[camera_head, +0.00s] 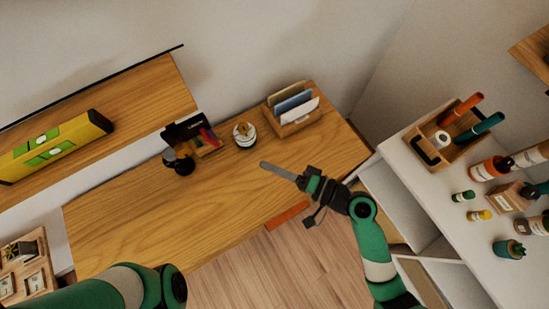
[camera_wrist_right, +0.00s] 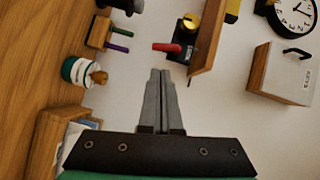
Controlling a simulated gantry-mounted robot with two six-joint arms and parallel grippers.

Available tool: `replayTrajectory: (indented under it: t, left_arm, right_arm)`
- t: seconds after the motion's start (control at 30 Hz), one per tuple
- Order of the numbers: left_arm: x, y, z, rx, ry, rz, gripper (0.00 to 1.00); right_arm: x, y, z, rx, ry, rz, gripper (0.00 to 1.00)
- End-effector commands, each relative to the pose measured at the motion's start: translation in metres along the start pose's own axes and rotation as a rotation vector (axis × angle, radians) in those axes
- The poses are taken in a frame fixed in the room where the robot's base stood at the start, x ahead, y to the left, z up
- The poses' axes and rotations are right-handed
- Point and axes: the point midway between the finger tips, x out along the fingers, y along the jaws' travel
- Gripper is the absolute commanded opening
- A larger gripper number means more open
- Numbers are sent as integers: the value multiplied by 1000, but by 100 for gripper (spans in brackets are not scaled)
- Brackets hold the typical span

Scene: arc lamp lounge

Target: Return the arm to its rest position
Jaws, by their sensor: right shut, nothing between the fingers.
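My right arm (camera_head: 372,240) comes in from the lower right of the head view. Its gripper (camera_head: 264,166) is stretched out to the left above the wooden desk (camera_head: 150,220). The fingers are together with nothing between them. In the right wrist view the two grey fingers of the gripper (camera_wrist_right: 160,75) lie side by side, shut and empty. Only a green and white part of my left arm (camera_head: 125,288) shows at the bottom left of the head view. The left gripper is out of view.
A letter holder (camera_head: 293,122), a small jar (camera_head: 244,137) and a dark holder with coloured items (camera_head: 205,147) stand along the desk's back. A spirit level (camera_head: 50,148) lies on the shelf at left. A white cabinet (camera_head: 425,180) with several bottles stands right of my arm. The desk's front is clear.

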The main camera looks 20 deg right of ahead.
Motion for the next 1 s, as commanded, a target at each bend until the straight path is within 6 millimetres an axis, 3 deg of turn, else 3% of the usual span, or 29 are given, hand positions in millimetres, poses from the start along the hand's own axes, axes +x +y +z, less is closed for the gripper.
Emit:
replayTrajectory:
  t: [0.17,0.7,0.77,0.87,0.97,1.0]
  left_arm:
    - [0,0,0,0,0,0,70]
    - [0,0,0,0,0,0,70]
    - [0,0,0,0,0,0,70]
    - [0,0,0,0,0,0,70]
    - [0,0,0,0,0,0,70]
    - [0,0,0,0,0,0,70]
  right_arm:
    - [-8,0,0,0,-1,0,0]
    - [-6,-1,1,-1,-4,-1,0]
    - [-2,-8,-1,-15,-7,-14,0]
    - [12,-42,-14,-79,-11,-74,0]
    - [29,-108,-37,-227,10,-168,0]
    - [34,-141,-48,-315,35,-203,0]
